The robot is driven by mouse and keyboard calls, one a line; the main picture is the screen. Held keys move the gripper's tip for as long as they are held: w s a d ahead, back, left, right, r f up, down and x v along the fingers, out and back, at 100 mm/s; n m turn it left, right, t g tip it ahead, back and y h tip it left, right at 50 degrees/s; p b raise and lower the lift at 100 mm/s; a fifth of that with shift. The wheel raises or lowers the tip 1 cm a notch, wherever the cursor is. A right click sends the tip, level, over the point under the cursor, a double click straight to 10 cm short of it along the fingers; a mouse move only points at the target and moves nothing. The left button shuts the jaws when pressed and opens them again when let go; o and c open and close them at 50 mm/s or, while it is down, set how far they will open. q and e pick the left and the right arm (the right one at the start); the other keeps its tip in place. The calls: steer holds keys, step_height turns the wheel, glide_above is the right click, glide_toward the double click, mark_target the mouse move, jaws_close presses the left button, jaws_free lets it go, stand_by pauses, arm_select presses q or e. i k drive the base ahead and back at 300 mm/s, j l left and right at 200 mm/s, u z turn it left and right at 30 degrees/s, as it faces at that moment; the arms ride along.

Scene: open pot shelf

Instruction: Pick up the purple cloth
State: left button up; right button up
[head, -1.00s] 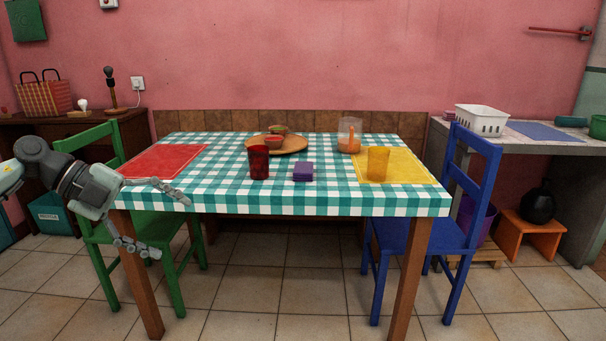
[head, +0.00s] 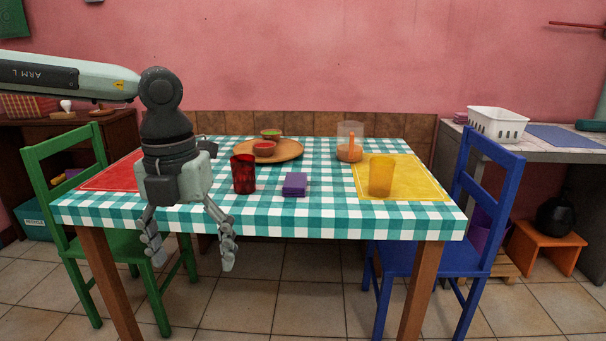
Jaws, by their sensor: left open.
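The purple cloth (head: 295,184) is a small folded block lying on the checkered table (head: 330,215), near the front edge and just right of the red cup. My left gripper (head: 190,258) is open and empty, pointing down in front of the table's near left part. It is to the left of the cloth and apart from it, with its fingertips lower in the picture than the table top. My right gripper is not in view.
A red cup (head: 243,174) stands between my left gripper and the cloth. A yellow cup (head: 381,176) is on a yellow mat to the right. A wooden board (head: 287,149) with bowls and a jug (head: 350,142) stand behind. Chairs, green (head: 75,185) and blue (head: 467,200), flank the table.

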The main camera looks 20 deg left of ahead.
mark_target(294, 183)
steer(key=i, duration=1.5)
